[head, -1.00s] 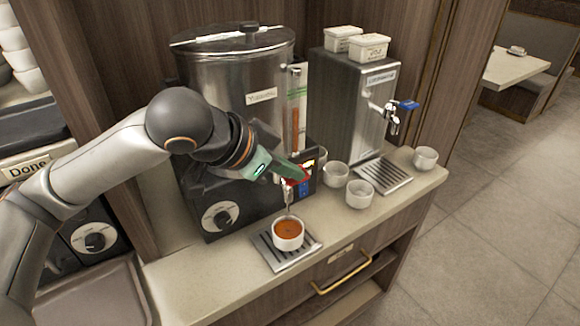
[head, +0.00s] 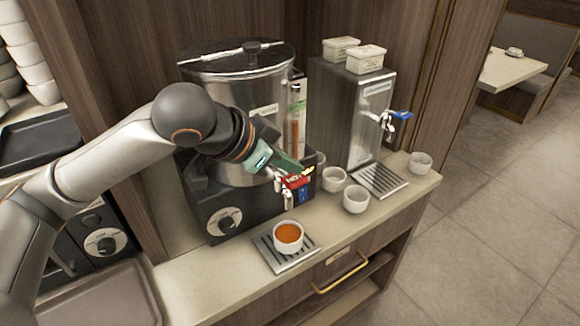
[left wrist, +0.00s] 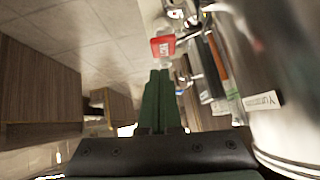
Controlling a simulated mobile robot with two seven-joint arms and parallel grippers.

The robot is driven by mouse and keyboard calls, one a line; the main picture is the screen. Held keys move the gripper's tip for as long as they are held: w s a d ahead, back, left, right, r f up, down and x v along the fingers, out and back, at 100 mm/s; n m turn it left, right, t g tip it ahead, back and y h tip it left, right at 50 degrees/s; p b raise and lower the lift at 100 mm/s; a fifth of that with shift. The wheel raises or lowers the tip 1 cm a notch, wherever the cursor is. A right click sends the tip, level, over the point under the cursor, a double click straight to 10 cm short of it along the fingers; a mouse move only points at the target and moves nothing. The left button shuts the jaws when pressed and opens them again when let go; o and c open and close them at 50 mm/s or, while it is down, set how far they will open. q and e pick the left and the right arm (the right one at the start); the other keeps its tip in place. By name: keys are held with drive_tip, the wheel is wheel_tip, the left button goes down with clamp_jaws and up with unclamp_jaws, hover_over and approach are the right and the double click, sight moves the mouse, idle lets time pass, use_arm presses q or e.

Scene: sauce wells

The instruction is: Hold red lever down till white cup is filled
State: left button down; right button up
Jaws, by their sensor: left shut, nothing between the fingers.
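The red lever (head: 295,182) sits on the tap of the large steel urn (head: 237,88). It also shows in the left wrist view (left wrist: 163,45), just beyond my fingertips. The white cup (head: 289,248) stands upright on the drip tray under that tap and holds orange-brown liquid close to its rim. No stream shows between tap and cup. My left gripper (head: 296,167) is shut and empty, its green fingers at the lever, just above or behind it; I cannot tell if they touch. Its fingers show in the left wrist view (left wrist: 160,78). My right gripper is not in view.
The drip tray (head: 266,246) lies on the counter's front part. Several empty white cups, one here (head: 356,198), stand to the right. A steel dispenser (head: 350,115) with a blue lever (head: 401,114) is behind them. A second drip tray (head: 381,180) lies below it.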

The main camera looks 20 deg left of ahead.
use_arm(q)
drive_tip(key=v, duration=1.1)
drive_tip(key=shift+w+r, duration=0.25)
drive_tip(key=shift+w, duration=0.15)
drive_tip(key=d+f+n+g, duration=0.1)
drive_tip(key=d+f, duration=0.2)
drive_tip(key=f, duration=0.8)
drive_tip(key=d+f, duration=0.2)
drive_tip(key=f, duration=0.9)
drive_tip(key=s+a+f+n+g+y, duration=0.2)
drive_tip(key=s+a+f+n, duration=0.15)
drive_tip(key=s+f, duration=0.45)
drive_tip(key=s+a+f+n+g+y, duration=0.15)
drive_tip(key=s+a+f, duration=0.25)
drive_tip(key=s+f, duration=0.45)
drive_tip(key=w+d+f+t, duration=0.2)
drive_tip(key=f+t, duration=0.1)
drive_tip(key=f, duration=0.2)
drive_tip(key=w+d+f+t+h, duration=0.1)
drive_tip(key=d+f+t, duration=0.1)
drive_tip(key=f, duration=0.3)
drive_tip(key=shift+w+d+f+t, duration=0.3)
drive_tip(key=shift+w+t, duration=0.1)
drive_tip(key=shift+t, duration=0.05)
